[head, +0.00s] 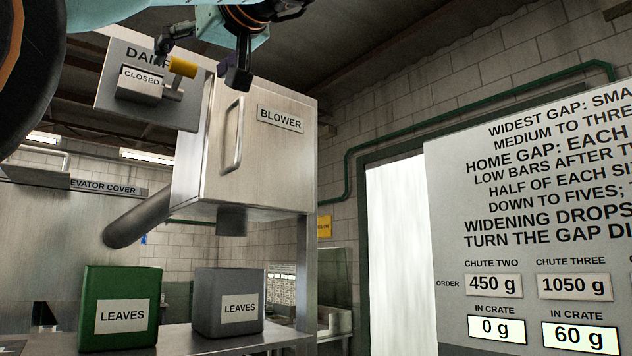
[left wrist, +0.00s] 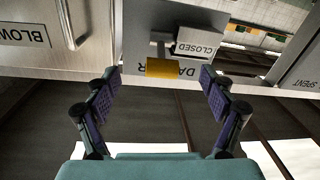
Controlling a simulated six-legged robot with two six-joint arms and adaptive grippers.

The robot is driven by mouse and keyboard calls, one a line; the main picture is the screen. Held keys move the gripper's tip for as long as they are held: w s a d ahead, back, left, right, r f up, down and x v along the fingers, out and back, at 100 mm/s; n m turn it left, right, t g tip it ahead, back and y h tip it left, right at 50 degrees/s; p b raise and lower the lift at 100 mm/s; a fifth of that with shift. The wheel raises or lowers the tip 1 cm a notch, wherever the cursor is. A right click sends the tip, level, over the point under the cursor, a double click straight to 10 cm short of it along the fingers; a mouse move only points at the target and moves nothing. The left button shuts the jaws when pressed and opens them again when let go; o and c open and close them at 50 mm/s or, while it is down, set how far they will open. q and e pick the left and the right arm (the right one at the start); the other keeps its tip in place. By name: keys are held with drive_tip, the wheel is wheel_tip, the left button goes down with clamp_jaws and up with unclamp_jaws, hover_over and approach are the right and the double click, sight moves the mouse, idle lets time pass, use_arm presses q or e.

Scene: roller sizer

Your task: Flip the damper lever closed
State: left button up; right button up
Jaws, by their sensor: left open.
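The damper panel (head: 112,92) is a grey plate at the upper left in the head view, its lettering partly covered by my left gripper (head: 203,62). A plate reading CLOSED (head: 141,78) is on it, beside the lever's yellow handle (head: 183,67). In the left wrist view the scene is upside down; the yellow handle (left wrist: 174,68) shows between the open fingertips of my left gripper (left wrist: 160,80), clear of both, near the CLOSED plate (left wrist: 197,48). I cannot tell whether it is fully between the pads in depth. My right gripper is not in view.
The blower cabinet (head: 262,160) with its vertical handle (head: 232,135) stands right beside the panel. Below are a green LEAVES bin (head: 90,295) and a grey one (head: 210,285). A large sign board (head: 455,210) fills the right side.

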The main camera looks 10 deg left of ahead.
sight(186, 68)
use_arm(q)
drive_tip(key=p+x, duration=0.1)
drive_tip(key=x, duration=0.1)
drive_tip(key=p+x, duration=0.1)
drive_tip(key=x, duration=0.1)
drive_tip(key=shift+a+r, duration=0.25)
drive_tip(key=shift+a, duration=0.05)
drive_tip(key=shift+w+a+f, duration=0.2)
drive_tip(key=shift+w+a, duration=0.2)
drive_tip(key=shift+a, duration=0.25)
drive_tip(key=shift+d, duration=0.1)
drive_tip(key=shift+d, duration=0.15)
drive_tip(key=shift+c, duration=1.2)
drive_tip(key=c, duration=1)
drive_tip(key=shift+c, duration=0.2)
